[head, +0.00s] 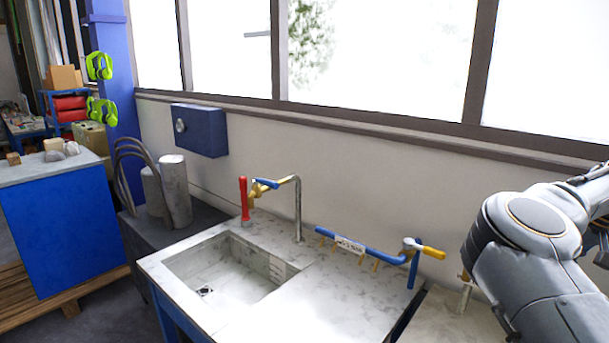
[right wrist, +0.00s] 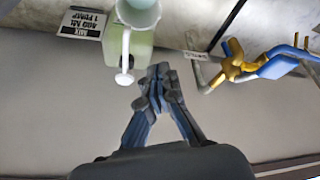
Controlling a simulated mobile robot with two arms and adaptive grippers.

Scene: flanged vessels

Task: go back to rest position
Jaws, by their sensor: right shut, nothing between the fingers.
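My right gripper (right wrist: 159,76) shows in the right wrist view with its fingertips together and nothing between them. A pale green pump bottle (right wrist: 137,48) with a white nozzle is just beyond the fingertips, to their left. I see no clear contact between them. In the head view my right arm (head: 540,245) comes in at the right edge, over the counter's right end, and its gripper is out of frame. My left arm and gripper are in neither view.
A stone sink (head: 165,268) with a red-handled tap (head: 244,198) stands below the windows. A blue pipe with a yellow-handled valve (head: 430,252) runs along the counter near my right arm; a yellow and blue valve (right wrist: 235,68) shows in the wrist view. A blue wall box (head: 203,132) hangs left.

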